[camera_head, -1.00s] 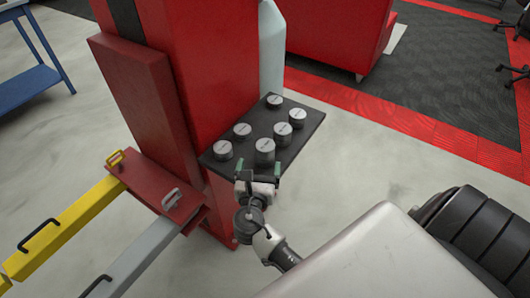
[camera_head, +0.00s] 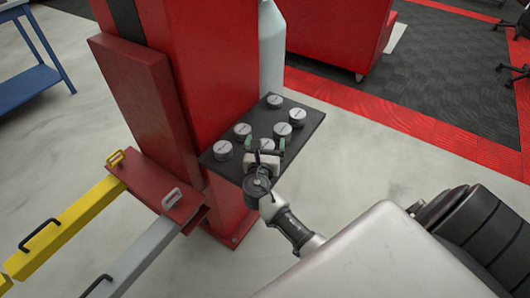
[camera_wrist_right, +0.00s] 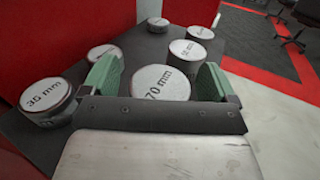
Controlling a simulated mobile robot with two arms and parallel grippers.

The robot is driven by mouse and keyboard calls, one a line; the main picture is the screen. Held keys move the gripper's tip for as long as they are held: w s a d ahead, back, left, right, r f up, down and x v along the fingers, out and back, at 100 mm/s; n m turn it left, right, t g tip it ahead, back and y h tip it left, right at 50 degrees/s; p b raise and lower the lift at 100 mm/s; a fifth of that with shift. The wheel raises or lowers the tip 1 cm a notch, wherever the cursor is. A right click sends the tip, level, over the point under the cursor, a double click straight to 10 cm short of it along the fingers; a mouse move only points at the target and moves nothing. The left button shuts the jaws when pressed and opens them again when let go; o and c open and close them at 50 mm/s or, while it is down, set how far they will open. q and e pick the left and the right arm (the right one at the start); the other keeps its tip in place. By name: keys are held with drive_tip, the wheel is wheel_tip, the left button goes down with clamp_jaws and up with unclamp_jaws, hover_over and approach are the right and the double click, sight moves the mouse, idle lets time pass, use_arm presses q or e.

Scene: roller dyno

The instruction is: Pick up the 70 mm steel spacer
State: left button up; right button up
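The 70 mm steel spacer (camera_wrist_right: 160,83) is a grey cylinder with "70 mm" printed on its pale top. In the right wrist view it stands between the two green-padded fingers of my right gripper (camera_wrist_right: 158,80), with a gap showing on each side. Its lower part is hidden behind the gripper body. In the head view my right gripper (camera_head: 265,149) is over the near edge of the dark shelf (camera_head: 228,178), open around the spacer and mostly covering it. My left gripper is not in view.
Several other spacers stand close by on the shelf, including a 35 mm one (camera_wrist_right: 46,100) on the left and a taller one (camera_wrist_right: 188,57) just behind. The red column (camera_head: 215,90) rises behind the shelf. Yellow and grey lift arms (camera_head: 70,222) reach out at left.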

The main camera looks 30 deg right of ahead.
drive_tip(key=c, duration=1.2)
drive_tip(key=shift+o, duration=0.2)
